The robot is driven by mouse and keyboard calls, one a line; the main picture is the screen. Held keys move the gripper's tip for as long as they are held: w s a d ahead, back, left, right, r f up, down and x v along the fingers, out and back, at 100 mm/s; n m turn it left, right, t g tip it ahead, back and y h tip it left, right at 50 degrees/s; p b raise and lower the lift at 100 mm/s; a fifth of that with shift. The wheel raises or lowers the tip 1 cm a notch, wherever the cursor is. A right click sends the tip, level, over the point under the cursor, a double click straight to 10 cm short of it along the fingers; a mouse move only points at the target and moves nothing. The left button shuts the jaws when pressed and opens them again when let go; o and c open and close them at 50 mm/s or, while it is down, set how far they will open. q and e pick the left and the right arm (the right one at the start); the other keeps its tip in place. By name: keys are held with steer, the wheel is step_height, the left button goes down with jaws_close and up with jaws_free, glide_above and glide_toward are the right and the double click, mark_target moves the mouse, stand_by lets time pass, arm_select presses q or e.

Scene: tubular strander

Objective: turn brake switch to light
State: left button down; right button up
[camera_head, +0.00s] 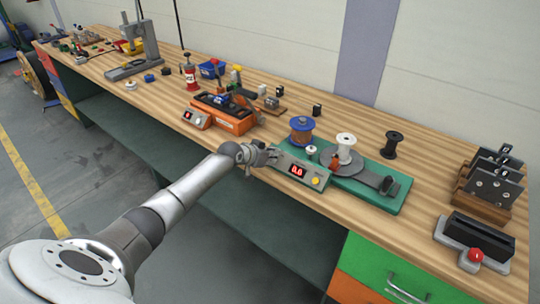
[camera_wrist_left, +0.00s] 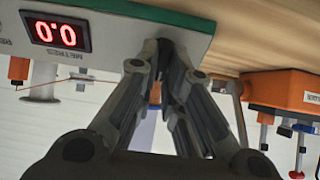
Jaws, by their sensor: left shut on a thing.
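The grey control panel (camera_head: 299,170) sits along the front of a green baseplate (camera_head: 385,192) on the bench. Its red display (camera_head: 296,170) reads 0.0, and it also shows upside down in the left wrist view (camera_wrist_left: 56,32). My left gripper (camera_head: 271,155) is at the left end of this panel. In the left wrist view its two fingers (camera_wrist_left: 160,58) come together against the panel beside the display, shut on a small part there, taken as the brake switch. The fingers hide that switch, so its setting cannot be read. My right gripper is not in view.
A copper-wound spool (camera_head: 301,132), a white spool (camera_head: 345,145) and a yellow button (camera_head: 315,181) are close by. An orange machine (camera_head: 232,122) stands left of the panel. A black spool (camera_head: 392,144) and a red-button box (camera_head: 475,255) stand to the right.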

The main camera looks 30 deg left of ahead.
arm_select(q)
steer(key=c, duration=1.5)
jaws_free()
steer(key=shift+w+d, duration=0.1)
steer(key=shift+w, duration=0.05)
steer(key=shift+c, duration=0.2)
steer(key=shift+s+r, duration=0.25)
steer(key=shift+s, duration=0.25)
steer(key=v, duration=1.1)
steer(key=shift+w, duration=0.1)
